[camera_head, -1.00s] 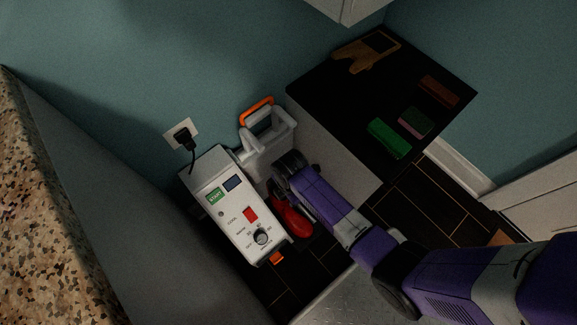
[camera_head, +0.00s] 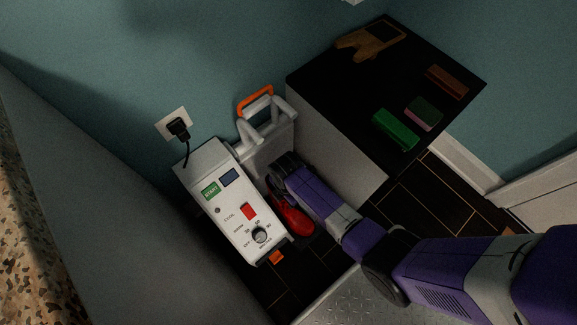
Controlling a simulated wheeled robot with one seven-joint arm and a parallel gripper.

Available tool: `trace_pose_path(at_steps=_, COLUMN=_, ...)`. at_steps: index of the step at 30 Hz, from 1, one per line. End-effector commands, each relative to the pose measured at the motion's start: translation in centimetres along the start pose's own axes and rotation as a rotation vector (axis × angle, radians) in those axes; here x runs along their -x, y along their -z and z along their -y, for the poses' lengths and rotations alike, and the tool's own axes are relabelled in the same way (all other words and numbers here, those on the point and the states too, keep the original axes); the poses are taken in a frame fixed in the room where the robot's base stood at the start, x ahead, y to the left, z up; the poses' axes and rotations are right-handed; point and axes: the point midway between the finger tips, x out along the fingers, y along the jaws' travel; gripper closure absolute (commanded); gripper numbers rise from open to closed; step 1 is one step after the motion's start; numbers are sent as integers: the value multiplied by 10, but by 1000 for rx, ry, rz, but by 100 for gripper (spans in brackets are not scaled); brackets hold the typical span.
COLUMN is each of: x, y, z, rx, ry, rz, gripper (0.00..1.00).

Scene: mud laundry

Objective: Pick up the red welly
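The red welly (camera_head: 292,217) is low down in the gap between the white machine and the dark-topped cabinet. Only part of its glossy red surface shows; my arm hides the rest. My gripper (camera_head: 277,180) is at the far end of my purple and grey arm, beside the upper left part of the red welly. Its fingers are dark and largely hidden, so I cannot tell whether they are open, shut or touching the welly.
A white machine (camera_head: 232,205) with a dial stands close on the left, plugged into a wall socket (camera_head: 174,124). A grey container with an orange handle (camera_head: 255,101) stands behind. The dark cabinet top (camera_head: 345,88) holds a green block (camera_head: 395,130), a sponge (camera_head: 424,113), a brown block (camera_head: 446,82) and a wooden item (camera_head: 371,40).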

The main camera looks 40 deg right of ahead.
Motion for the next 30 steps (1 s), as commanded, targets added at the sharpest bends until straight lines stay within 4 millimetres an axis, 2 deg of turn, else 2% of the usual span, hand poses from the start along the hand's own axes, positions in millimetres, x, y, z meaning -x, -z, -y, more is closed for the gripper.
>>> trace_pose_path(at_steps=3, x=1, y=0, z=0, rx=0, ry=0, rz=0, gripper=63)
trace_pose_path(at_steps=9, x=1, y=0, z=0, rx=0, ry=1, rz=0, gripper=100)
trace_pose_path(at_steps=30, x=1, y=0, z=1, rx=0, ry=1, rz=-1, gripper=100)
